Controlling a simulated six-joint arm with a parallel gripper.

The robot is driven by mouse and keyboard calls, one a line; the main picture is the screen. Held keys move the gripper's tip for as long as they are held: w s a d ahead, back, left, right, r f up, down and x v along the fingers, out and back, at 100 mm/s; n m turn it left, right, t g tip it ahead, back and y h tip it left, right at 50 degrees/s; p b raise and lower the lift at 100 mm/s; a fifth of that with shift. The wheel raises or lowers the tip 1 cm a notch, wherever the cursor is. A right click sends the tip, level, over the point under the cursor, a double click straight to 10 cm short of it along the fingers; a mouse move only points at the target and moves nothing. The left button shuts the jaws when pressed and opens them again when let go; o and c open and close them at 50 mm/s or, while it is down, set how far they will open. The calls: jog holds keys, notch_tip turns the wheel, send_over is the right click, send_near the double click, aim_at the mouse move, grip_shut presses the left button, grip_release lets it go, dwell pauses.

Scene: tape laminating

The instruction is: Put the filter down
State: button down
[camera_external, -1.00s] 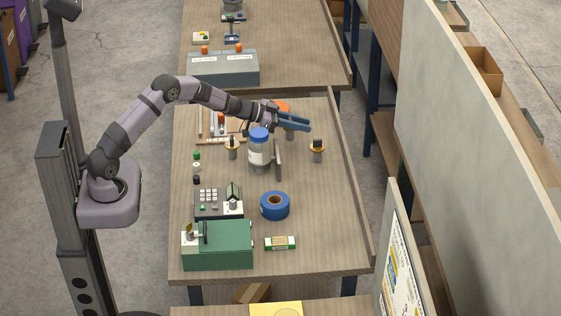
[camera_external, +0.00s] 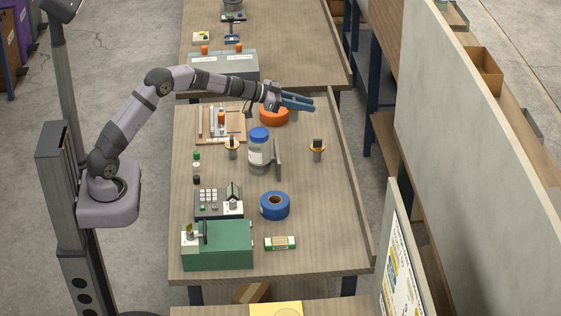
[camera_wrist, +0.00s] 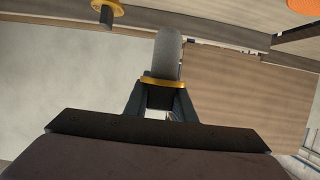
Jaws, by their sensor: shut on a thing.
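My gripper (camera_external: 304,103) is raised over the far right part of the table, above and right of the orange ring. In the wrist view its dark jaws (camera_wrist: 164,98) are shut on a grey, rounded, long piece with a gold band, which I take to be the filter (camera_wrist: 168,55). The band sits close to the jaws and the grey part sticks out ahead of them. In the external view the filter cannot be made out clearly at the blue-grey fingers.
A blue-capped jar (camera_external: 259,150) stands mid-table beside a grey upright plate (camera_external: 278,160). Gold-collared posts stand left (camera_external: 232,148) and right (camera_external: 317,149) of it. The orange ring (camera_external: 274,118), blue tape roll (camera_external: 274,205) and green box (camera_external: 217,245) lie around. The right front is bare.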

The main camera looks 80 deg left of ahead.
jog(key=w+d+n+g+y+b, duration=0.1)
jog(key=w+d+n+y+b, duration=0.4)
jog(key=w+d, duration=0.45)
jog(key=s+d+n+g+y+b, duration=0.35)
jog(key=d+y+b, duration=0.2)
jog(key=d, duration=0.65)
jog(key=shift+h, duration=0.45)
jog(key=shift+s+a+f, duration=0.1)
jog(key=shift+a+f, duration=0.05)
jog(key=shift+f, duration=2.35)
jog(key=shift+a+f, duration=0.1)
jog(key=shift+f, duration=2.35)
jog(key=shift+f, duration=0.2)
jog(key=c, duration=1.5)
grip_release()
jog(key=shift+r, duration=0.25)
